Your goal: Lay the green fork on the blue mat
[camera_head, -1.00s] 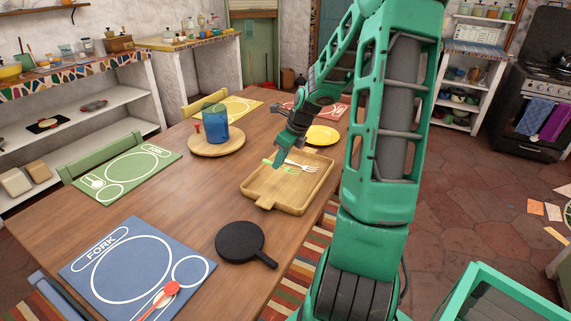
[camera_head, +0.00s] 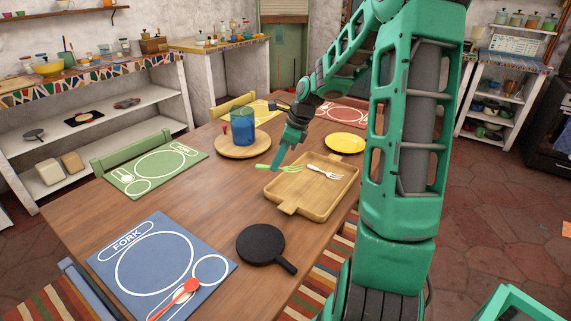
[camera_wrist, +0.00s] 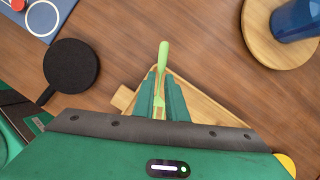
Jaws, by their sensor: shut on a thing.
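The green fork (camera_head: 286,168) is in my gripper (camera_head: 275,164), held at the left edge of the wooden tray in the head view. In the wrist view the fork's light green handle (camera_wrist: 163,56) sticks out past the two fingers of my gripper (camera_wrist: 160,82), which are shut on it. The blue mat (camera_head: 112,279) lies at the table's near left corner, with a printed FORK label, a plate ring and a smaller ring. A red spoon-like utensil (camera_head: 178,297) lies on its lower right part. My gripper is well to the right of and beyond the mat.
The wooden tray (camera_head: 292,205) holds a white fork (camera_head: 325,172). A black round trivet or pan (camera_head: 261,245) lies between tray and blue mat. A blue pitcher (camera_head: 242,128) stands on a round board (camera_head: 242,150). A green mat (camera_head: 155,180) lies at the left edge.

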